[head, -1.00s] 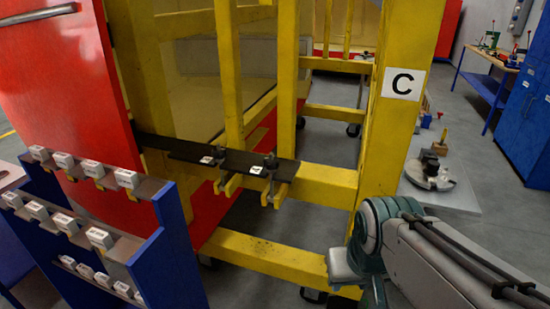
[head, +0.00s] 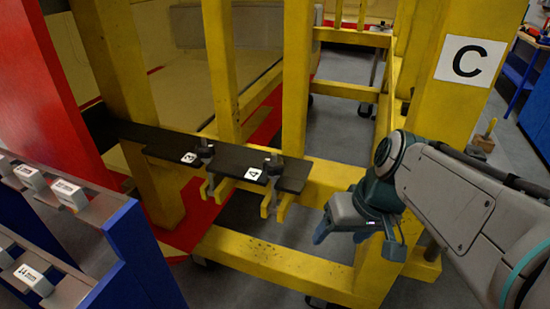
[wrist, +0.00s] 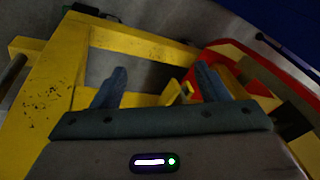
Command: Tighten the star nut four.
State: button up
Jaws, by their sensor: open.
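The star nut four (head: 274,163) is a small dark knob on the black bar (head: 225,158), beside the white label "4" (head: 254,174). A similar star nut (head: 205,149) stands to its left by the label "3" (head: 190,158). Yellow forked brackets sit under both. My gripper (head: 335,225) is right of and lower than star nut four, apart from it, near the yellow post marked "C". In the wrist view its two blue fingers (wrist: 159,85) are spread with nothing between them. I cannot make out star nut four in the wrist view.
A yellow frame with upright posts (head: 298,80) and a lower beam (head: 275,262) surrounds the bar. A thick post with a "C" sign (head: 467,60) stands close to my arm. A blue rack (head: 150,250) with white blocks is at the left. Grey floor shows beyond.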

jog(key=w+a+f+n+y+b, duration=0.3)
jog(key=w+a+f+y+b, duration=0.15)
jog(key=b, duration=0.25)
jog(key=n+t+y+b, duration=0.4)
jog(key=n+y+b, duration=0.55)
jog(key=b, duration=0.75)
send_near(274, 165)
jog(key=x, duration=0.3)
jog(key=b+x, duration=0.1)
jog(key=x, duration=0.3)
jog(key=w+f+x, duration=0.1)
jog(key=x, duration=0.2)
jog(key=shift+w, duration=0.2)
jog(key=shift+f+b, duration=0.1)
jog(key=shift+b, duration=0.25)
jog(key=c, duration=1)
